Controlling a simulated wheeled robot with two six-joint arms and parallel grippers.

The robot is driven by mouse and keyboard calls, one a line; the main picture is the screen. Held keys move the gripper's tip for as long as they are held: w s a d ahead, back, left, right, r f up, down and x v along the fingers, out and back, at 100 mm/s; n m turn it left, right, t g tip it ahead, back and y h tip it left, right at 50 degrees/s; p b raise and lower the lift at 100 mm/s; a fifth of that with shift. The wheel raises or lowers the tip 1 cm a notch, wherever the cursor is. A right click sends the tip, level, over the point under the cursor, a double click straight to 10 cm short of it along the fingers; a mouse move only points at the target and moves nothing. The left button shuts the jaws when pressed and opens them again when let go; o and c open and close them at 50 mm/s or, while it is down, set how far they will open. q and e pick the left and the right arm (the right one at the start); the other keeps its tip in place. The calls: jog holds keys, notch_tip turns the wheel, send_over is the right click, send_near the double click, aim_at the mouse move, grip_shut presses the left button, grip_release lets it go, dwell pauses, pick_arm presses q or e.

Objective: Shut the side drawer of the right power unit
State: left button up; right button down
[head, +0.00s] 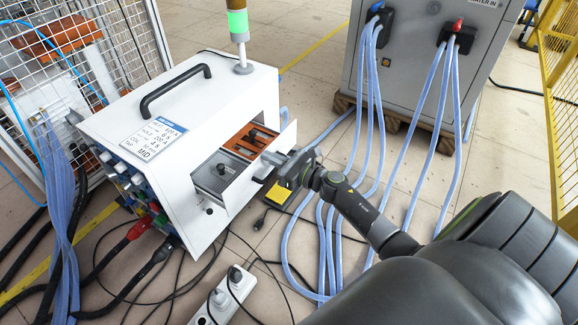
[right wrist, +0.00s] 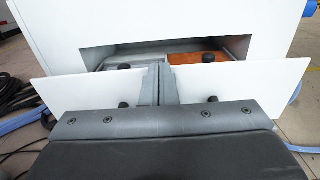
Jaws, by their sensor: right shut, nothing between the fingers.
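The right power unit (head: 150,110) is a white box with a black top handle. Its side drawer (head: 225,180) stands pulled out, with a grey part and an orange part (head: 249,140) inside. The white drawer front (head: 287,138) also shows in the right wrist view (right wrist: 85,90), with a dark knob (right wrist: 212,100) on each side. My right gripper (head: 270,160) is shut and empty at the middle of the front. In the right wrist view its fingers (right wrist: 162,75) cover the front's middle and reach above its top edge; whether they touch is unclear. My left gripper is out of view.
A grey cabinet (head: 425,75) with blue hoses stands at the back. Blue hoses (head: 322,245) and black cables lie on the floor beside the drawer. A white power strip (head: 225,297) lies in front. Wire mesh fencing (head: 75,50) stands at the left.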

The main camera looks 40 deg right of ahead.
jog(key=b+x, duration=0.1)
jog(key=x, duration=0.7)
jog(key=shift+a, duration=0.1)
